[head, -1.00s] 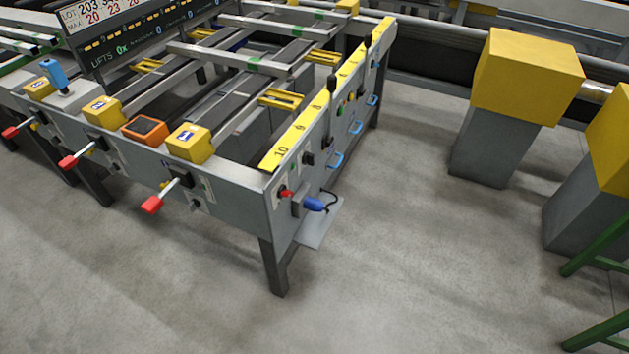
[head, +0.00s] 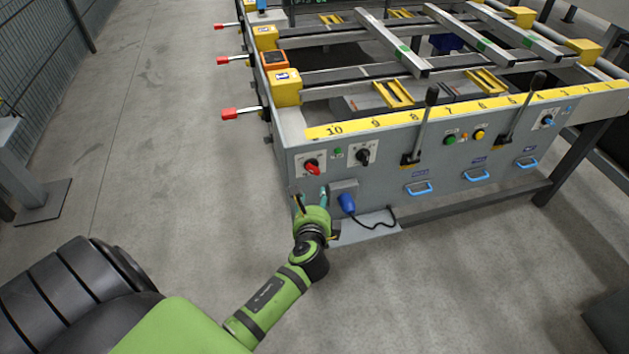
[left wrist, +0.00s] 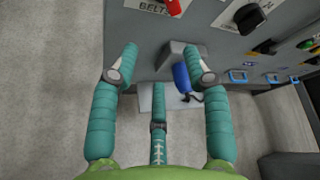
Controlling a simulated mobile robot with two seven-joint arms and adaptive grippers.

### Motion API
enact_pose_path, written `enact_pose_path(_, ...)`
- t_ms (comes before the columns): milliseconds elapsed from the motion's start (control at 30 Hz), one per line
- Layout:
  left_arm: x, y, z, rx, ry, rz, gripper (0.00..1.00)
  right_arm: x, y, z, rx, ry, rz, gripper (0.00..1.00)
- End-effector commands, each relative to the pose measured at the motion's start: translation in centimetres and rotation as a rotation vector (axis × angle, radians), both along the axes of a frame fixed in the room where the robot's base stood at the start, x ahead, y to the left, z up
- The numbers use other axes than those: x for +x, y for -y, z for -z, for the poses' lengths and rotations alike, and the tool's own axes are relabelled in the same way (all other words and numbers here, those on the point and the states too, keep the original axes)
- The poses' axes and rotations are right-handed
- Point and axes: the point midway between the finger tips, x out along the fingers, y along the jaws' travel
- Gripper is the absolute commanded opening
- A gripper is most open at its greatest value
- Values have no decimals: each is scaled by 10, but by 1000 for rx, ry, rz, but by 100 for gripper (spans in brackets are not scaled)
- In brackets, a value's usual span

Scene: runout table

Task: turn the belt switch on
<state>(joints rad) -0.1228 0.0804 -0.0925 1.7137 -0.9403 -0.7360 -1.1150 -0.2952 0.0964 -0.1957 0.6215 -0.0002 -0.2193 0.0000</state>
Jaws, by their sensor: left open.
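The red-handled switch (head: 312,168) sits on a pale plate at the left end of the grey panel. In the left wrist view its red handle (left wrist: 173,6) is cut off by the top edge, beside a label that reads BELTS. A black-handled switch (head: 362,155) is to its right; it also shows in the left wrist view (left wrist: 250,18). My left gripper (head: 311,198) is open and empty, just below the red switch and apart from it. In the left wrist view its teal fingers (left wrist: 160,52) are spread. My right gripper is out of view.
A blue plug (head: 346,203) with a black cable hangs from a grey box right of my fingers, above a small shelf (head: 365,232). Black levers (head: 420,130) and blue handles (head: 419,188) are farther right.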

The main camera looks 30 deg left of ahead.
Motion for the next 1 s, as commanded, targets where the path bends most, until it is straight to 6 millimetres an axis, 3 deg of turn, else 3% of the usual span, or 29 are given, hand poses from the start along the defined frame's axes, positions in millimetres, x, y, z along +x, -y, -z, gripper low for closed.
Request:
enact_pose_path(67, 5, -7, -23, 71, 23, -6, 48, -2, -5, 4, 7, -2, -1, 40)
enact_pose_path(167, 10, -13, -33, 108, 30, -10, 48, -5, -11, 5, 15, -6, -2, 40)
enact_pose_path(367, 34, -28, -26, 112, 30, -10, 48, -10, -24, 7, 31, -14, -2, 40)
enact_pose_path(600, 58, -43, -17, 107, 31, -8, 48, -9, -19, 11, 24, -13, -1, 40)
enact_pose_path(967, 62, -46, -16, 105, 31, -8, 48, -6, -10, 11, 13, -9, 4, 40)
enact_pose_path(1000, 62, -46, -15, 105, 31, -8, 32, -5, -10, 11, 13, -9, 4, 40)
